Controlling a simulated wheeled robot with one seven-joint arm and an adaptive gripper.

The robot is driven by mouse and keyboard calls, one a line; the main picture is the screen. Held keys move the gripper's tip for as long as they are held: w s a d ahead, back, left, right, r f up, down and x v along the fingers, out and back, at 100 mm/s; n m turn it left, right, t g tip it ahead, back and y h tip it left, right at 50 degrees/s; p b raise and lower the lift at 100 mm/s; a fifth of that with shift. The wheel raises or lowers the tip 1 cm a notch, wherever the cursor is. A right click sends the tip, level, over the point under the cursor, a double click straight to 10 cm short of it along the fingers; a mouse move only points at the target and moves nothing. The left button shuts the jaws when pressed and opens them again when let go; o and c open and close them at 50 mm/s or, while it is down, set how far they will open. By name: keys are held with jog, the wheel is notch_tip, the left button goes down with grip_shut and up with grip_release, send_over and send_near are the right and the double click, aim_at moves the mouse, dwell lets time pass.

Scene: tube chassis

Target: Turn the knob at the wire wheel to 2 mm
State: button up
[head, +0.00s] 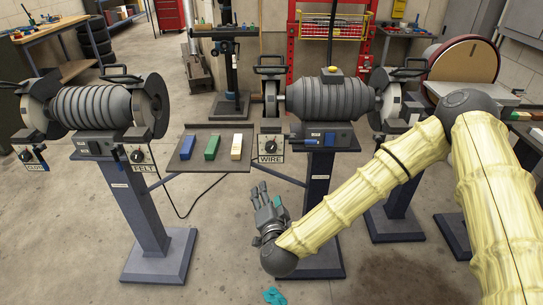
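The wire wheel's dark knob (270,147) sits on a pale plate lettered WIRE (269,159), on the front of the right-hand grinder (330,98). The scale marks around the knob are too small to read. A wheel (271,99) stands above that plate at the grinder's left end. My gripper (267,190) is below the plate, in front of the grinder's stand, with its dark fingers pointing up. It is apart from the knob. Its fingers are too small to judge whether they are open or shut, and I see nothing clearly held.
A second grinder (100,108) stands left, with knobs marked FELT (138,156) and another label (33,155). A teal scrap (274,296) lies on the floor.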

aim_at(272, 149)
jog(key=w+d+r+m+t+h, duration=0.2)
jog(key=w+r+m, duration=0.15)
jog(key=r, duration=0.35)
jog(key=shift+n, duration=0.35)
jog(key=w, duration=0.7)
jog(key=w+p, duration=0.1)
jog(key=w, duration=0.2)
jog(key=shift+w+a, duration=0.25)
jog(key=shift+w, duration=0.15)
jog(key=shift+c, duration=0.3)
jog(key=c, duration=0.9)
